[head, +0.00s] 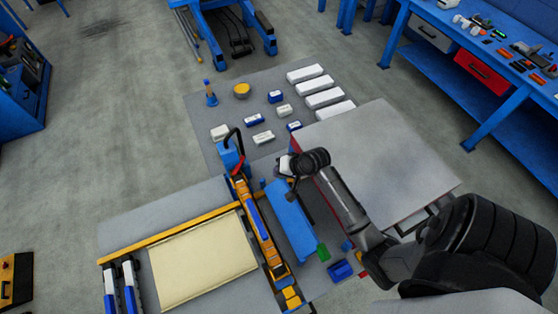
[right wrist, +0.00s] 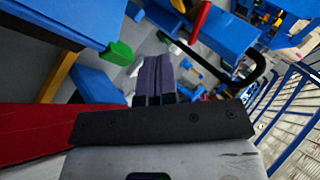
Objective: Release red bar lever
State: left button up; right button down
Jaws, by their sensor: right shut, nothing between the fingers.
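A small red part (head: 238,170), possibly the red bar lever, sits by a blue block at the far end of the orange-and-blue bar assembly (head: 262,238). A black curved handle (head: 234,138) rises beside it. In the right wrist view a red piece (right wrist: 201,20) shows at the top, next to a black curved tube (right wrist: 258,70). My right gripper (head: 285,166) is to the right of the red part, apart from it. Its fingers (right wrist: 155,68) are together and empty in the wrist view. My left gripper is out of view.
A cream panel (head: 200,260) lies in a yellow-edged frame at lower left. A blue beam (head: 290,218) and a grey-topped, red-sided table (head: 390,150) stand close to my right arm. White and blue blocks (head: 324,98) lie on the grey mat beyond.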

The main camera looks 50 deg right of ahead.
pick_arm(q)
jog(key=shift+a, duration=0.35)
pick_arm(e)
jog(key=m, duration=0.1)
jog(key=w+m, duration=0.1)
jog(key=r+m+t, duration=0.1)
jog(key=m, duration=0.1)
jog(key=shift+w+a, duration=0.4)
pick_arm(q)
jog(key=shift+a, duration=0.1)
pick_arm(e)
send_near(239, 167)
jog(key=w+f, duration=0.1)
jog(key=f, duration=0.1)
jog(key=w+a+f, duration=0.1)
jog(key=w+f, duration=0.1)
jog(key=f, duration=0.1)
jog(key=shift+a+f+p, duration=0.25)
jog(key=shift+f+p, duration=0.15)
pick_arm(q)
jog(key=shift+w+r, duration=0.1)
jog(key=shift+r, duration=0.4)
pick_arm(e)
jog(key=shift+w+a, duration=0.2)
jog(key=shift+w, duration=0.35)
jog(key=shift+f, duration=0.1)
